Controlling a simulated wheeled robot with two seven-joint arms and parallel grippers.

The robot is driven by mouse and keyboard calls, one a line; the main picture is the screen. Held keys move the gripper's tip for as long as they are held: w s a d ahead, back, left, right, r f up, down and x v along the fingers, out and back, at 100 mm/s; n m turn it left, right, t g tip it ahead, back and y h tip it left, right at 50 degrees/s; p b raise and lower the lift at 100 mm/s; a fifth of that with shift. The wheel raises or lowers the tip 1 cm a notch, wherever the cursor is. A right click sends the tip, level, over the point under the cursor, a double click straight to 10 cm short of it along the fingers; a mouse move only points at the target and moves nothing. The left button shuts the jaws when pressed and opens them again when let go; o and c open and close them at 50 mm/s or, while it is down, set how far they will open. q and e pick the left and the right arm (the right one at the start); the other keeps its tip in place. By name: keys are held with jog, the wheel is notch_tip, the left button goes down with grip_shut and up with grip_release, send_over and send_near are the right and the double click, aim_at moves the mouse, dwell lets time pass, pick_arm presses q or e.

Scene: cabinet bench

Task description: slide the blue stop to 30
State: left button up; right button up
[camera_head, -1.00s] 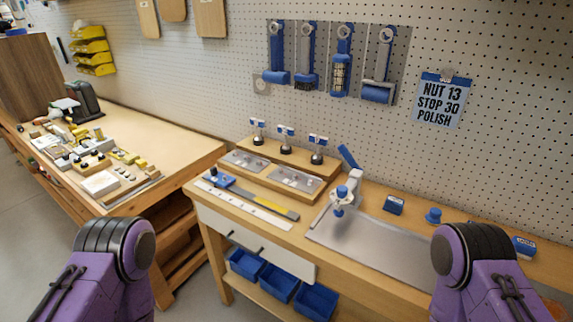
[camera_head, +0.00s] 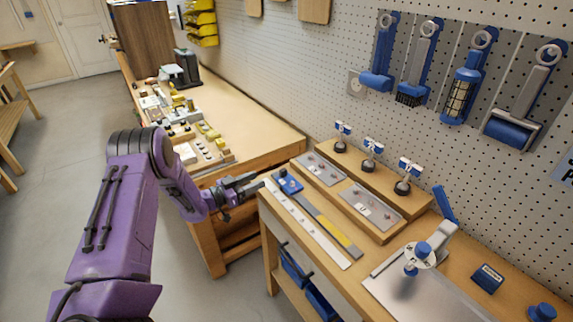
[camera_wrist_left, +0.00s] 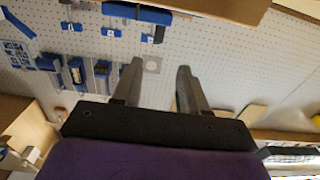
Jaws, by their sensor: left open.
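The blue stop (camera_head: 288,182) sits at the far left end of its rail (camera_head: 328,226) on the wooden bench. A pale ruler strip (camera_head: 306,222) runs along the front of the rail; its numbers are too small to read. My left gripper (camera_head: 254,183) is at the bench's left end, just left of the stop and apart from it. Its two fingers also show in the left wrist view (camera_wrist_left: 158,85), spread with nothing between them. My right gripper is out of view.
Metal plates (camera_head: 370,205) on a wooden block lie behind the rail. Several blue-tagged knobs (camera_head: 371,150) stand on a ledge behind them. A blue-handled clamp (camera_head: 420,254) stands to the right. Another bench (camera_head: 255,125) with small parts is at the left. Blue brushes and rollers (camera_head: 465,85) hang on the pegboard.

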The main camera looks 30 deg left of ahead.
aim_at(280, 171)
pick_arm(q)
jog(key=shift+w+d+r+p, duration=0.2)
jog(key=shift+w+d, duration=0.15)
jog(key=shift+w, duration=0.15)
jog(key=shift+w+d+r+p, duration=0.1)
jog(key=shift+w+d+p, duration=0.05)
jog(key=shift+w+d, duration=0.3)
jog(key=x, duration=0.5)
jog(key=f+p+x, duration=0.1)
jog(key=x, duration=0.1)
jog(key=shift+w+a, duration=0.2)
jog(key=shift+w, duration=0.05)
jog(key=shift+d+r, duration=0.1)
jog(key=shift+r, duration=0.05)
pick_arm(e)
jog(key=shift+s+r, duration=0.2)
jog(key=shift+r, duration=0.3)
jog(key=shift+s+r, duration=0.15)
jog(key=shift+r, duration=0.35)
pick_arm(q)
jog(key=shift+w, duration=0.1)
jog(key=shift+d, duration=0.1)
grip_shut()
